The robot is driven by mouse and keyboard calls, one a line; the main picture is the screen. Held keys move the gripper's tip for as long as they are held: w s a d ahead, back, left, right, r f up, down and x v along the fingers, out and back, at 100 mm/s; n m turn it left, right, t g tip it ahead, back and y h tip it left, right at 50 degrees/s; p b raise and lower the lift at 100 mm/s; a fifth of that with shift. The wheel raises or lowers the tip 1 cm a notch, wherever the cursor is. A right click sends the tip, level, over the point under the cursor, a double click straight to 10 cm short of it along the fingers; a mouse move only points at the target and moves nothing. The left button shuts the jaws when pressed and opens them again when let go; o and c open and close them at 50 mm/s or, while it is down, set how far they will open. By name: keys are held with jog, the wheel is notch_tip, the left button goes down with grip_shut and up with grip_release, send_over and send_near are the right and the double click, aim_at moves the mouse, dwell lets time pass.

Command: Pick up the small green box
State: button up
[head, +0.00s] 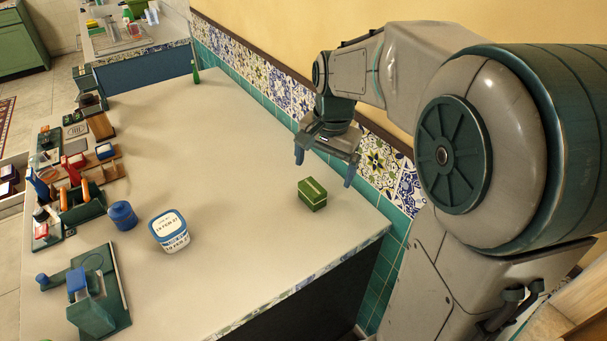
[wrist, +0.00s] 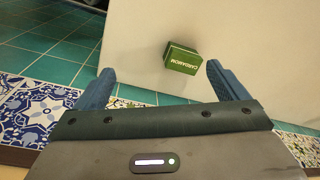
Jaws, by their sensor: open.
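The small green box (head: 312,194) stands on the pale counter near its right front edge. In the wrist view the green box (wrist: 182,58) shows white lettering that reads like "CARDAMOM". It lies beyond the fingertips, between their lines and nearer the right finger. My gripper (head: 325,165) is open and empty, above the counter and a little behind the box in the head view. Its two blue fingers (wrist: 161,76) are wide apart in the wrist view. Nothing touches the box.
A white-and-blue tub (head: 170,232) with a date label and a dark blue jar (head: 122,215) stand to the left. A green stamp-like device (head: 92,300) sits at the front left. Several small items line the left edge. A tiled wall (head: 270,88) runs along the right. The counter's middle is clear.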

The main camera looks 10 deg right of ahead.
aim_at(313, 187)
jog(key=w+f+m+g+b, duration=0.1)
jog(key=w+f+m, duration=0.35)
jog(key=w, duration=0.45)
jog(key=shift+m+h, duration=0.25)
jog(key=shift+h, duration=0.05)
jog(key=f, duration=0.5)
jog(key=f+b, duration=0.1)
jog(key=f, duration=0.2)
jog(key=shift+w+a+f, duration=0.15)
jog(key=shift+w+a, duration=0.05)
jog(key=shift+a, duration=0.05)
jog(key=shift+w+d+f, duration=0.1)
jog(key=shift+d+f, duration=0.05)
jog(key=shift+f, duration=1.2)
jog(key=shift+d+f, duration=0.1)
jog(key=shift+f, duration=1.2)
jog(key=c, duration=1.1)
